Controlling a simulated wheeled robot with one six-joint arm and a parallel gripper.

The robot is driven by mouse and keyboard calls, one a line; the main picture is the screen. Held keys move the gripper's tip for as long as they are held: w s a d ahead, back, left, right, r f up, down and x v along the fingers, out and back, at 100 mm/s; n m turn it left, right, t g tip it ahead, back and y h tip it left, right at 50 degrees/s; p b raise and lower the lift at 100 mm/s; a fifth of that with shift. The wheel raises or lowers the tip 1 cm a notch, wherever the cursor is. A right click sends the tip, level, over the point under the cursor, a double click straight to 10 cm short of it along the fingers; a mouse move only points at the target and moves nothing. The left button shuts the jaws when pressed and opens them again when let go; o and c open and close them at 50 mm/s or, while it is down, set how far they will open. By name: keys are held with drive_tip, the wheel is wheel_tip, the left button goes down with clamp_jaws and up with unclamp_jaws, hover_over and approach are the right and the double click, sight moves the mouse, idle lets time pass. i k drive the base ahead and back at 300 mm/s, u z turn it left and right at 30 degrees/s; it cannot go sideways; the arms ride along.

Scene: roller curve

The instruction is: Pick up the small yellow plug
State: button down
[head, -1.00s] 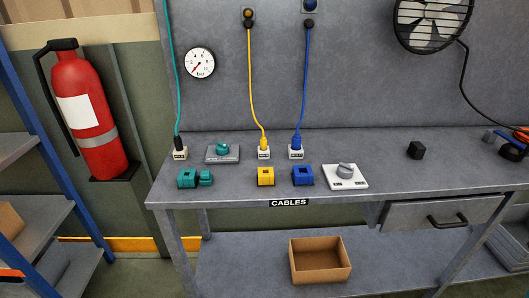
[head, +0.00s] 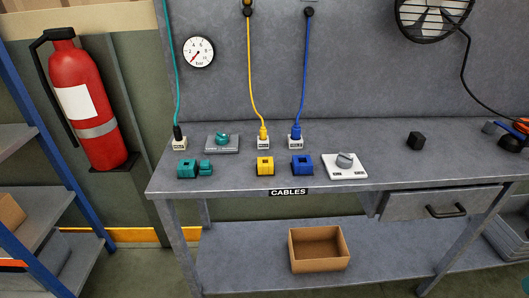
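A small yellow plug (head: 263,133) hangs at the lower end of a yellow cable (head: 251,70). It stands upright in a white labelled holder (head: 263,144) near the back of the grey workbench (head: 375,160). A yellow block (head: 265,166) with a dark opening on top sits on the bench in front of it.
A blue plug (head: 296,131) and a dark plug (head: 177,133) on a teal cable stand in similar holders on either side. Blue (head: 302,166) and teal (head: 186,169) blocks line the front. A knob plate (head: 345,166) sits right of them. Bench space right of that is mostly clear.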

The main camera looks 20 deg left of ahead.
sight(263, 131)
drive_tip(key=k, duration=0.65)
drive_tip(key=u, duration=0.65)
drive_tip(key=i, duration=0.55)
drive_tip(key=u, duration=0.7)
drive_tip(key=i, duration=0.7)
drive_tip(key=z, duration=0.65)
drive_tip(key=i, duration=0.55)
drive_tip(key=z, duration=0.55)
